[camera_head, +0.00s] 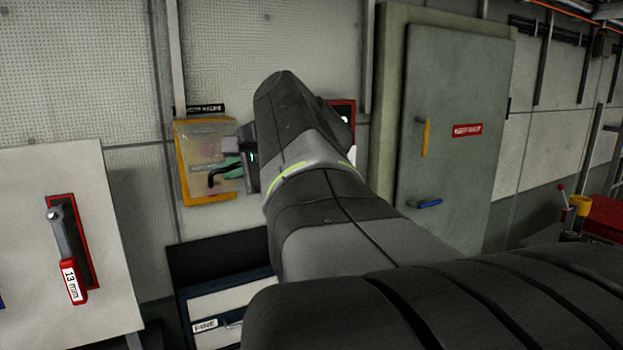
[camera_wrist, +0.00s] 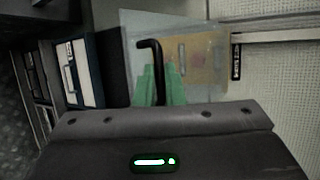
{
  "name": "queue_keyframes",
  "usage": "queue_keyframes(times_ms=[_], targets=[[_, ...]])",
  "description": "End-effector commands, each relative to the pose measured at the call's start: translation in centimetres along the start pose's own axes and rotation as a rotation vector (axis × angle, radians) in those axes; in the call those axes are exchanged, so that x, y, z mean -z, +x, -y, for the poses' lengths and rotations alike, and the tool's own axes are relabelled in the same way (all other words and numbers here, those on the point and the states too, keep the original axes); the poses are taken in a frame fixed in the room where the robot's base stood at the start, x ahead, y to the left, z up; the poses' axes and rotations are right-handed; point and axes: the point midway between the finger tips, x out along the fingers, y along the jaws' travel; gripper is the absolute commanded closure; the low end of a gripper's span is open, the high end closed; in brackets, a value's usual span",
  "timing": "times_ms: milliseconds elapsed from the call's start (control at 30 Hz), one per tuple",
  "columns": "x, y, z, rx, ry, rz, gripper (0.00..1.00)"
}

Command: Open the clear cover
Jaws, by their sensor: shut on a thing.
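The clear cover (camera_head: 207,150) is on a yellow-framed box (camera_head: 181,172) on the back wall, left of my arm in the head view. In the wrist view the cover (camera_wrist: 205,50) is a pale see-through panel with yellow behind its right part. Its black bent handle (camera_head: 214,178) stands out toward me and shows in the wrist view (camera_wrist: 156,62). My gripper (camera_head: 232,171) has green fingers, which are shut on the handle, one on each side in the wrist view (camera_wrist: 158,85). I cannot tell how far the cover stands from the box.
Below is a dark cabinet with white drawers (camera_head: 230,299). A white panel with a red-handled 13 mm wrench (camera_head: 71,275) stands at left. A grey cabinet door (camera_head: 455,125) with yellow and blue handles is at right. My arm hides the wall's middle.

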Motion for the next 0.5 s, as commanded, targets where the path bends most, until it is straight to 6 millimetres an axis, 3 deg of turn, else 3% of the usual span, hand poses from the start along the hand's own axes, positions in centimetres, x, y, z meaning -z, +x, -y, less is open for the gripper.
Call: queue_keyframes(times_ms=[33, 500], targets=[[-0.2, -0.5, 1.6, -0.023, 0.01, -0.002, 1.0], [-1.3, -3.1, 6.7, -0.302, 0.129, 0.0, 1.0]])
